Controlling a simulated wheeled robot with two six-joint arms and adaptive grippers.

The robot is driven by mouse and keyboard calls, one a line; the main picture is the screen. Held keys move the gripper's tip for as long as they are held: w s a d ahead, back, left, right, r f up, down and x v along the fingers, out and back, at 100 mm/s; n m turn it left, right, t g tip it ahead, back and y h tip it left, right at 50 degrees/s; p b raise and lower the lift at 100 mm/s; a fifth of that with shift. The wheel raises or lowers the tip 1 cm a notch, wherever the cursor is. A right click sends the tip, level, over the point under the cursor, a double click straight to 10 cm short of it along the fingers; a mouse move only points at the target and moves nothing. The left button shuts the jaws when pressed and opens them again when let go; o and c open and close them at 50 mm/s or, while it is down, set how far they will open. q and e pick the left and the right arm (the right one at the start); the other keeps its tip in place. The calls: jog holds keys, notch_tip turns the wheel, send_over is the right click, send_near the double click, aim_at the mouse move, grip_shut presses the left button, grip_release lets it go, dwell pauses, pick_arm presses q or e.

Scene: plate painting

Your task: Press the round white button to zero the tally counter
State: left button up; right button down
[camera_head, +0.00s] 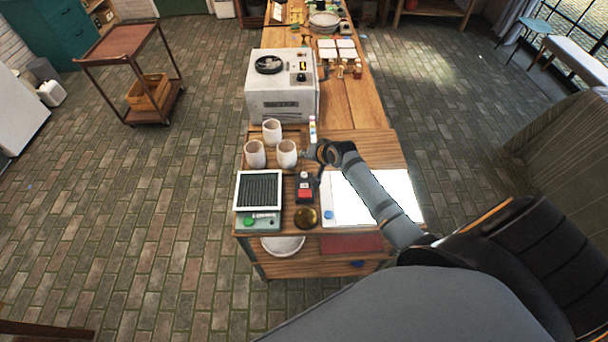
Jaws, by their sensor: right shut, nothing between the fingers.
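A small dark device with a red face (305,193), which looks like the tally counter, stands on the near wooden table. A tiny pale spot shows near its top; I cannot tell if it is the round white button. My right gripper (309,154) reaches in from the right, above the table and behind the counter in the picture. It is shut and empty, close to the right-hand cup and apart from the counter. My left gripper is not in view.
Three pale cups (254,155) stand left of the gripper. A ribbed black panel in a white frame (235,196) is left of the counter, and a round brass-coloured thing (306,217) is in front. A white sheet (344,207) lies right. A kiln-like box (281,103) stands behind.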

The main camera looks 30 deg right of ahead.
aim_at(306, 176)
notch_tip(306, 176, down, 8)
jog(key=b, duration=0.8)
jog(key=shift+f, duration=0.4)
jog(key=shift+f, duration=0.15)
dwell(0.6)
jog(key=shift+f, duration=0.3)
jog(key=shift+f+b, duration=0.45)
jog(key=shift+b, duration=0.05)
dwell(0.5)
jog(key=shift+r+p, duration=0.9)
jog(key=shift+p, duration=0.15)
jog(key=shift+r, duration=0.1)
